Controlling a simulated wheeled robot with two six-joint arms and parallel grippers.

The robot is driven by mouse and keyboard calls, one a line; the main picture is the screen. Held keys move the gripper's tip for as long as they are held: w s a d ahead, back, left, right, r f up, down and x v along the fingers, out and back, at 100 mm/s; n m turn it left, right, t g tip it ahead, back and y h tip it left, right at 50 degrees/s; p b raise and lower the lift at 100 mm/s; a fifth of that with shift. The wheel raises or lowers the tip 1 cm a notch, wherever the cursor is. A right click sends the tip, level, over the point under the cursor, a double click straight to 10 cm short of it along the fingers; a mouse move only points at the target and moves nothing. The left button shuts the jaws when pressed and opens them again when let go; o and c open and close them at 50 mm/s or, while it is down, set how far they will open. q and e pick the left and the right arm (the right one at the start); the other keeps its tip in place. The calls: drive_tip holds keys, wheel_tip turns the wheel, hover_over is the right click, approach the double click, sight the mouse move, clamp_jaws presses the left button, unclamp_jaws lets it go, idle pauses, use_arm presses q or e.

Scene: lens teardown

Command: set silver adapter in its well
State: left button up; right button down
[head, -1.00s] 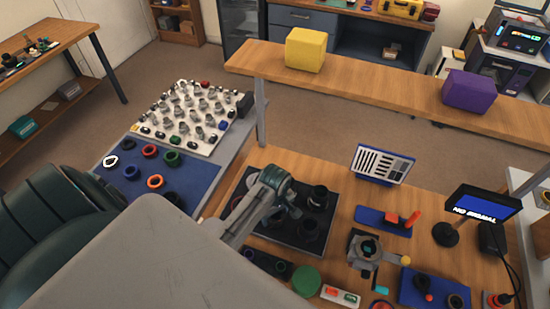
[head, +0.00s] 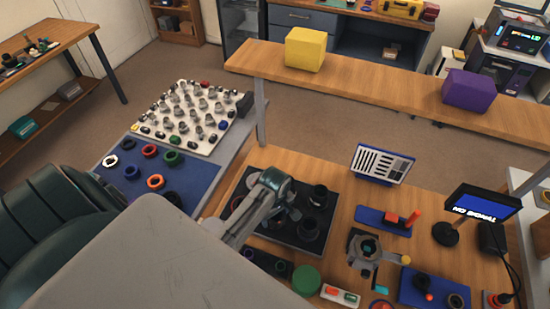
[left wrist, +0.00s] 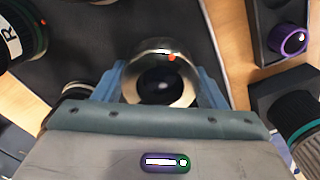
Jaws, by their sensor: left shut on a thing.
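My left gripper (head: 293,213) hangs over the dark tray (head: 262,238) in the head view. In the left wrist view, its blue fingers (left wrist: 165,82) are shut on a silver ring-shaped piece, the silver adapter (left wrist: 143,58), which has a red dot on its rim. The adapter is too small and covered to make out in the head view. Below it the dark tray surface (left wrist: 95,45) shows. I cannot tell which well is the adapter's, or whether the adapter touches the tray. My right gripper is not in view.
Black lens parts (head: 318,195) stand on the tray near the gripper. To the right are a grey fixture (head: 388,257), a blue stand with red parts (head: 380,218) and a small monitor (head: 484,203). A blue mat with rings (head: 205,172) and a white parts board (head: 160,110) lie left.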

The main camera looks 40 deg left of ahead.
use_arm(q)
drive_tip(key=shift+f, duration=0.2)
drive_tip(key=o, duration=1.1)
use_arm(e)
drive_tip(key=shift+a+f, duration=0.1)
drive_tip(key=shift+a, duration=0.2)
use_arm(q)
wheel_tip(320, 180, up, 11)
drive_tip(key=b, duration=0.2)
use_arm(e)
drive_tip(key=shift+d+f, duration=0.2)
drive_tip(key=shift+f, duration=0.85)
use_arm(q)
drive_tip(key=shift+f, duration=0.1)
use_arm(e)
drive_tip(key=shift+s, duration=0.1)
